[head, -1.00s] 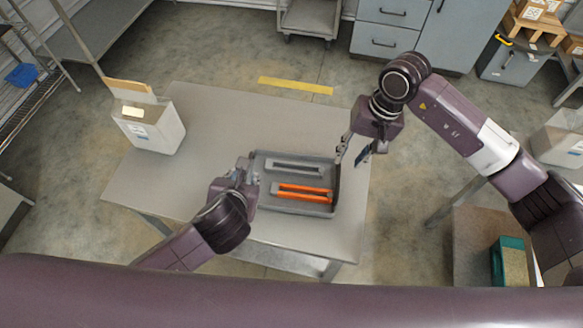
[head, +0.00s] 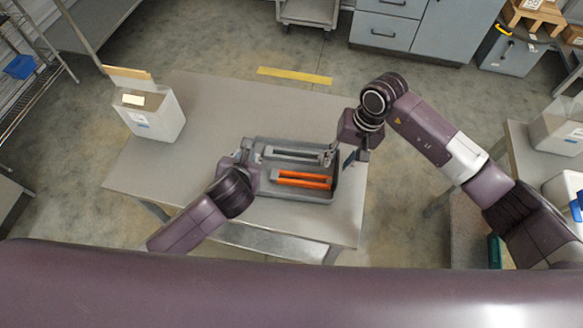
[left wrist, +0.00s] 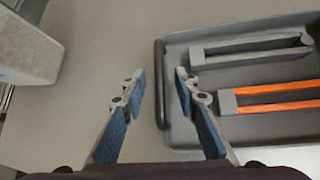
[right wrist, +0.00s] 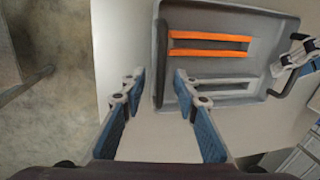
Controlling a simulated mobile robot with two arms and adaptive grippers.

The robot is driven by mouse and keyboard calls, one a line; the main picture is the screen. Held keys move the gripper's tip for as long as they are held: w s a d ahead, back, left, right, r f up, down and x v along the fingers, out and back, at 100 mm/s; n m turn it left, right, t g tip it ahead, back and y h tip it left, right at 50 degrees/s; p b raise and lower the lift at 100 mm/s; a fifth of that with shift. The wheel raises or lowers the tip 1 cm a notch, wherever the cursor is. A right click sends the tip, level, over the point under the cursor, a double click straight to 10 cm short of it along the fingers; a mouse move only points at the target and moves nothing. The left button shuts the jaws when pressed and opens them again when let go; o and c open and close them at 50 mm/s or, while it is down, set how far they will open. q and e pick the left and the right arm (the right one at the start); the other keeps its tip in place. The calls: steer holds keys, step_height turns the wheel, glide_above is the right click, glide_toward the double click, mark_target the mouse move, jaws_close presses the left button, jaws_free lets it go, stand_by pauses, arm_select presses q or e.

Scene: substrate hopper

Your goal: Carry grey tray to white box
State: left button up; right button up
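The grey tray (head: 296,196) lies on the table with a grey slotted piece and an orange slotted piece in it. My left gripper (head: 253,158) is at its left end. In the left wrist view, the open fingers (left wrist: 161,78) stand either side of the tray's dark handle bar (left wrist: 160,105). My right gripper (head: 341,158) is at the tray's right end. In the right wrist view, its open fingers (right wrist: 160,76) stand either side of the other handle bar (right wrist: 160,50). The white box (head: 155,118) stands at the table's left, its flap up.
The table (head: 210,110) is bare between the tray and the white box and behind the tray. Another white box (head: 556,130) stands on a side table at the right. A wire shelf (head: 30,80) is at the far left, and grey cabinets are at the back.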

arm_select(q)
steer(key=shift+c, duration=0.2)
arm_select(e)
steer(key=shift+c, duration=0.2)
arm_select(q)
jaws_close()
arm_select(e)
jaws_close()
arm_select(q)
steer(key=shift+r, duration=0.2)
arm_select(e)
steer(key=shift+r, duration=0.2)
